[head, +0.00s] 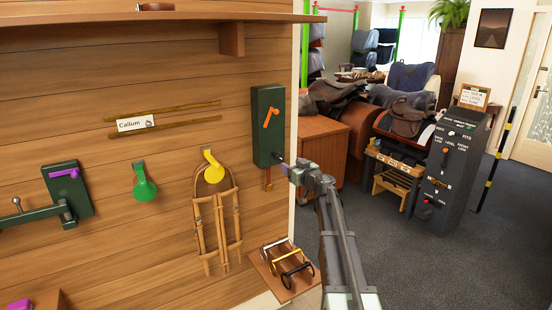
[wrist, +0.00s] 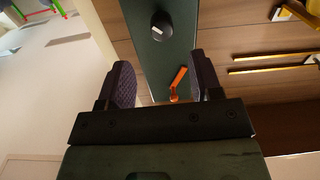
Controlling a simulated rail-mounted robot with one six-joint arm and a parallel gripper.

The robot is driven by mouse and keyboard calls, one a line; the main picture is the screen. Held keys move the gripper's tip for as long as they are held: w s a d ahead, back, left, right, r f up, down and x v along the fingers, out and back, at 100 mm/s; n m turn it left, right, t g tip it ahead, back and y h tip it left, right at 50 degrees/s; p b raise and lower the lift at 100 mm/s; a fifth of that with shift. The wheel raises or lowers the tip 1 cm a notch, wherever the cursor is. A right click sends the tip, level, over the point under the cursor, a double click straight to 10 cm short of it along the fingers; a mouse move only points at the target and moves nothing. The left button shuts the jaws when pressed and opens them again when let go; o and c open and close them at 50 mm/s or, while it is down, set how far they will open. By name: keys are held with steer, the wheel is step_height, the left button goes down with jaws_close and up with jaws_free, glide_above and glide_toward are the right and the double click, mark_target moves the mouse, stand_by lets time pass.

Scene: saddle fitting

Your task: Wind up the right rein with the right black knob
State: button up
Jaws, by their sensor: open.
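The right black knob (wrist: 161,26), round with a white mark, sits on the face of a dark green box that also carries an orange lever (wrist: 178,82). In the head view this box (head: 262,140) is fixed at the right end of the wooden wall, with the knob low on its right side. A short brown strap end (head: 268,182), perhaps the right rein, hangs below the box. My gripper (head: 288,167) is close to the knob. In the wrist view my gripper (wrist: 163,80) is open and empty, its dark pads apart; the knob lies beyond them, not between them.
A green hook (head: 144,188) and another green box (head: 68,193) with a purple lever are farther left. A small rack (head: 283,268) juts out below. A grey control cabinet (head: 450,170) stands right.

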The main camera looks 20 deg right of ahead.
mark_target(280, 158)
steer(key=w, duration=0.3)
steer(key=w+a, duration=0.1)
steer(key=w, duration=0.6)
steer(key=shift+w+a, duration=0.2)
steer(key=shift+a, duration=0.15)
steer(key=c, duration=0.9)
